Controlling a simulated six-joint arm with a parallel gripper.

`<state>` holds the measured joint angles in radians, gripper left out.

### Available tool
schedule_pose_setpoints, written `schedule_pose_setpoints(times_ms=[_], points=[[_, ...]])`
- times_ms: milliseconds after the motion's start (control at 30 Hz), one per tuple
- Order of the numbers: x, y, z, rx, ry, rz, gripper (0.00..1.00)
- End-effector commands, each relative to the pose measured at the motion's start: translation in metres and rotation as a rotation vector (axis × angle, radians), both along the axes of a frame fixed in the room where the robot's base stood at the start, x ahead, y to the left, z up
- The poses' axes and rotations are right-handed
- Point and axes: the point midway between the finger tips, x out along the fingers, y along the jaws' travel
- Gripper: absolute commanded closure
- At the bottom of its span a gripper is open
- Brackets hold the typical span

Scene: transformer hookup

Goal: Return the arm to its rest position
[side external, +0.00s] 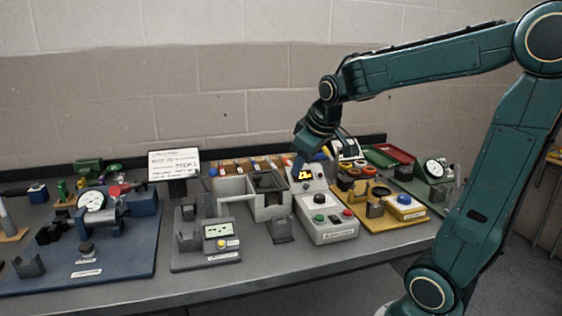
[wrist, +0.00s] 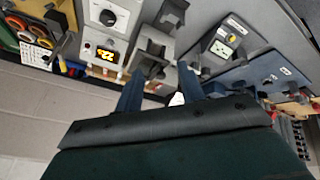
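My gripper (side external: 311,159) hangs fingers-down above the middle of the bench, over the back of the grey control box with a lit yellow display (side external: 305,175). In the wrist view my gripper (wrist: 161,78) shows two blue fingers spread apart with nothing held between them. The fingers look clear of the equipment, though the exact height is hard to judge. My arm is bent, reaching in from the right.
The bench (side external: 215,287) carries a blue base plate (side external: 135,262) with a gauge, a small green-screen unit (side external: 216,240), a grey open-topped fixture (side external: 268,205), and a yellow plate (side external: 385,218). A written sign (side external: 174,164) stands behind. Space above the bench is open.

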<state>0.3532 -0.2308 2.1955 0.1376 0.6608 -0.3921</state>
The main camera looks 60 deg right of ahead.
Motion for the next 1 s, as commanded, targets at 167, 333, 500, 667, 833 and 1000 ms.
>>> schedule_pose_setpoints(times_ms=[167,333,500,667,833,1000], points=[[-0.029,0.051,0.006,0.064,-0.028,0.041,0.61],[-0.062,0.091,0.005,0.125,-0.042,0.075,0.61],[-0.095,0.122,-0.001,0.181,-0.046,0.106,0.61],[-0.119,0.139,-0.008,0.219,-0.044,0.125,0.61],[-0.131,0.146,-0.012,0.237,-0.040,0.134,0.61],[-0.132,0.147,-0.013,0.240,-0.039,0.134,0.61]])
